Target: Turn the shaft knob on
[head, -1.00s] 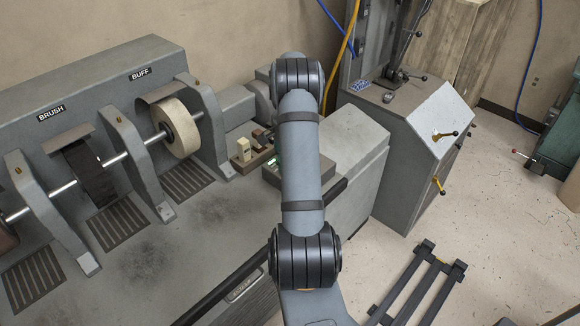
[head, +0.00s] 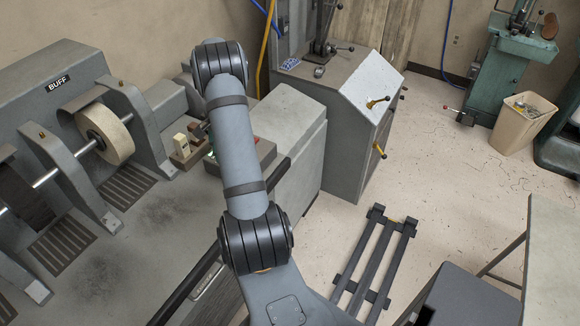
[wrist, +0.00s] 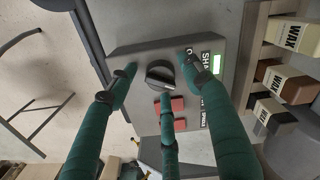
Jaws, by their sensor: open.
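The shaft knob (wrist: 160,75) is a round black knob on a grey control box, in the middle of the wrist view. A dark label that starts "SHA" (wrist: 207,62) lies beside it, partly hidden by a finger. My gripper (wrist: 158,66) has green fingers. It is open, with fingertips to the left and right of the knob and a third finger below it. I cannot tell whether any finger touches the knob. In the head view the control box (head: 262,150) shows behind my arm, which hides the knob and gripper.
Red buttons (wrist: 178,104) sit on the box below the knob, and a green display (wrist: 217,65) is at its right. Wax blocks (wrist: 293,37) stand on a shelf at the right. The buffing wheel (head: 106,134) is left of my arm; a grey cabinet (head: 345,130) is right.

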